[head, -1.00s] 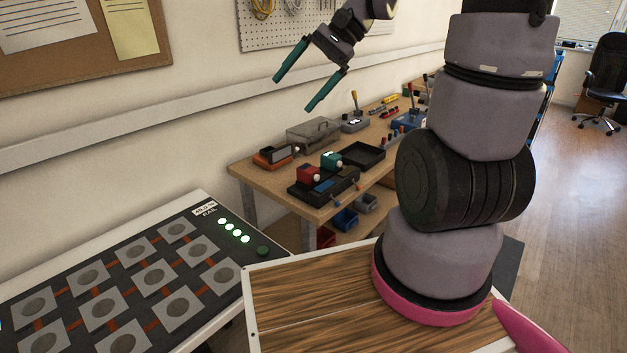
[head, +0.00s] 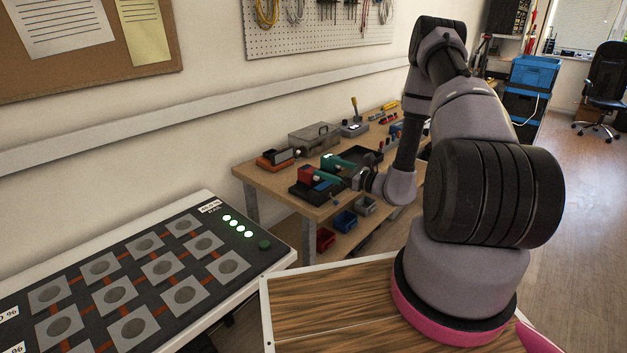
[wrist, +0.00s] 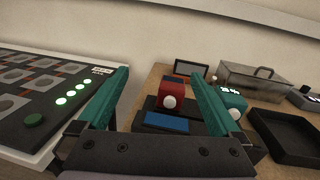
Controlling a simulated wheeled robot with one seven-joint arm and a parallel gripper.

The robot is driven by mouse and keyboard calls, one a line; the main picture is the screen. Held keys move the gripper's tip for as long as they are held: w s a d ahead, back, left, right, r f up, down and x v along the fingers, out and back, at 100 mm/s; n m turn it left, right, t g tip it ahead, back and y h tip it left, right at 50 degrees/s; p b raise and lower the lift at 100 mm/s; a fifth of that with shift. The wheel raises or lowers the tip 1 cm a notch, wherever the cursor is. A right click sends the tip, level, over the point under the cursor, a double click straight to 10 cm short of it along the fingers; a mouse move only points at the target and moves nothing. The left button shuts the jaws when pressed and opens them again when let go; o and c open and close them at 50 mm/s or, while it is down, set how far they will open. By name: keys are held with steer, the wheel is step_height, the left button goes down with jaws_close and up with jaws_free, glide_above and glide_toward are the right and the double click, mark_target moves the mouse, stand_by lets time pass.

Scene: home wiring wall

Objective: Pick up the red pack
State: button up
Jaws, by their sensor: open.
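The red pack (wrist: 173,98) is a small red block with a white round knob on its front. It sits on a dark base with a blue pad (wrist: 166,121) on the workbench, and also shows in the head view (head: 306,174). My gripper (wrist: 164,85) is open and empty, its two teal fingers spread to either side of the red pack in the wrist view. The pack appears beyond the fingers; I cannot tell how far. A teal pack (wrist: 230,100) stands right of it, partly behind the right finger.
A black tray (wrist: 287,138) and a grey lidded box (wrist: 250,82) lie to the right on the bench (head: 262,179). An orange-based device (head: 275,159) stands behind the red pack. A panel with green lights (head: 238,229) is at the left.

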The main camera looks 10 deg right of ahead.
mark_target(308, 177)
steer(key=f, duration=0.1)
steer(key=d+f+m+h, duration=0.1)
steer(key=d+f+m+t, duration=0.1)
steer(key=shift+s+f+h, duration=0.3)
steer(key=shift+f, duration=0.1)
steer(key=shift+w+f, duration=0.2)
steer(key=shift+f, duration=0.05)
steer(key=x, duration=1)
steer(key=shift+w+d+f, duration=0.25)
steer(key=shift+w+f, duration=0.05)
steer(key=shift+f, duration=0.1)
steer(key=c, duration=1.5)
jaws_close()
steer(key=shift+r, duration=0.1)
